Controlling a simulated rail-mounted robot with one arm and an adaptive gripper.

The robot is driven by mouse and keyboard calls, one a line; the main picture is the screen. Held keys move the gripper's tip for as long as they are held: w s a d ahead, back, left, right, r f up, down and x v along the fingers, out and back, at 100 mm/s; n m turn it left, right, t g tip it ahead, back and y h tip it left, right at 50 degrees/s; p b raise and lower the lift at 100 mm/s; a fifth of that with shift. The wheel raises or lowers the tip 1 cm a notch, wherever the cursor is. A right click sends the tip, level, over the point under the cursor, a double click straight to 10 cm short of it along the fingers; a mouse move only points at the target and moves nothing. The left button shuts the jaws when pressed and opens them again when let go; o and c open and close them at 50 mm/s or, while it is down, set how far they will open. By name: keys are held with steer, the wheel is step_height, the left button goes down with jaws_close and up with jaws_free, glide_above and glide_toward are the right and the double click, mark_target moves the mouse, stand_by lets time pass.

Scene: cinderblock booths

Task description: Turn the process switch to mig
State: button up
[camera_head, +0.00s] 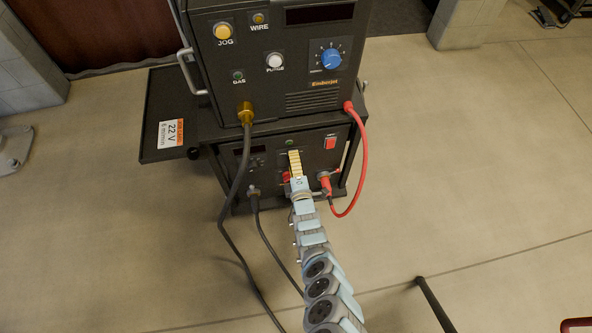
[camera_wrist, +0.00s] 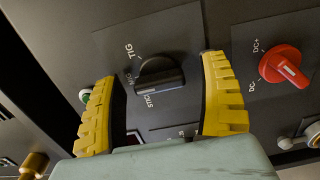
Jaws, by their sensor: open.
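The process switch (camera_wrist: 160,74) is a black rotary knob on a dark square plate in the wrist view. White labels around it read TIG and STICK; a partly hidden marking by its left end looks like MIG. Its raised bar lies roughly across the picture, and I cannot tell surely which label it points to. My gripper (camera_wrist: 159,70) is open, with yellow ribbed fingers on either side of the knob and a gap on both sides. In the head view my gripper (camera_head: 295,163) is at the front of the lower welder unit (camera_head: 325,160) and hides the switch.
A red DC+/DC- knob (camera_wrist: 283,65) is to the right of my right finger. A green light (camera_wrist: 85,95) is by the left finger. In the head view, a red cable (camera_head: 363,165) and black cables (camera_head: 235,190) hang close on both sides of my arm.

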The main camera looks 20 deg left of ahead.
steer(key=shift+s+d, duration=0.1)
steer(key=shift+d, duration=0.05)
steer(key=v, duration=1.1)
steer(key=shift+s+d, duration=0.15)
steer(key=shift+s, duration=0.15)
stand_by(0.7)
